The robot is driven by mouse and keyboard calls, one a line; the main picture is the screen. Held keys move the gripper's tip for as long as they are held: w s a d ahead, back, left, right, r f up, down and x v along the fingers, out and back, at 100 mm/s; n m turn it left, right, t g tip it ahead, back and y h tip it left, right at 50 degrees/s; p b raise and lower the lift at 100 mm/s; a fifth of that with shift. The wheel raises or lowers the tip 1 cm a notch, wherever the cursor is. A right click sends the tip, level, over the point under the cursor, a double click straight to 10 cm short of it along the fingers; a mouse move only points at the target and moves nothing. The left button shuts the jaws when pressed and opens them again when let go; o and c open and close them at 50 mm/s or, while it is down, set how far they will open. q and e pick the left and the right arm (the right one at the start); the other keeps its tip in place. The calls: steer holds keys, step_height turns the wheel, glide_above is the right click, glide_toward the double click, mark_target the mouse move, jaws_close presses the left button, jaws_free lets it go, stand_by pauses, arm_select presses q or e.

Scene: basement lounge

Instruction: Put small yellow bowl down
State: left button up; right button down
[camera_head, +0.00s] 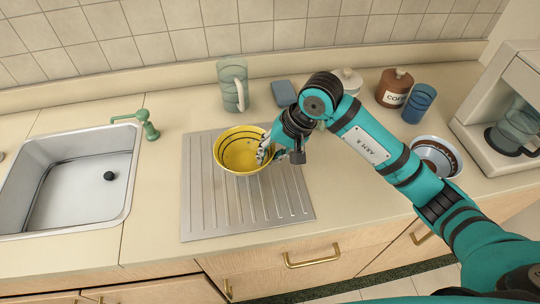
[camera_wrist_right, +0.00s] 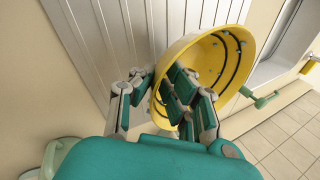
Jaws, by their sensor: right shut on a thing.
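The small yellow bowl (camera_head: 236,150), with dark rings inside, is at the upper part of the ribbed metal drainboard (camera_head: 205,215) in the head view. My right gripper (camera_head: 266,152) is shut on the bowl's right rim. In the right wrist view, the fingers (camera_wrist_right: 178,95) straddle the rim of the bowl (camera_wrist_right: 232,50), which looks tilted against the ribbed metal behind it. Whether the bowl's base touches the drainboard is hard to tell. My left gripper is not in view.
A sink (camera_head: 75,185) with a green tap (camera_head: 147,124) lies left. A glass pitcher (camera_head: 232,88), a blue sponge-like block (camera_head: 284,93), a brown coffee jar (camera_head: 393,90), a blue cup (camera_head: 418,104), a bowl (camera_head: 450,148) and a coffee maker (camera_head: 505,100) stand behind and right. The drainboard's front is clear.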

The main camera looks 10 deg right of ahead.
steer(key=shift+w+d, duration=0.2)
step_height(320, 180, down, 4)
steer(key=shift+r+p, duration=0.25)
steer(key=shift+p, duration=0.6)
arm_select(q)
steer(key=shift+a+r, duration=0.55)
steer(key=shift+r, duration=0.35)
arm_select(e)
steer(key=shift+f, duration=0.1)
steer(key=shift+f+b, duration=0.15)
steer(key=shift+b, duration=0.15)
steer(key=c, duration=1.4)
jaws_free()
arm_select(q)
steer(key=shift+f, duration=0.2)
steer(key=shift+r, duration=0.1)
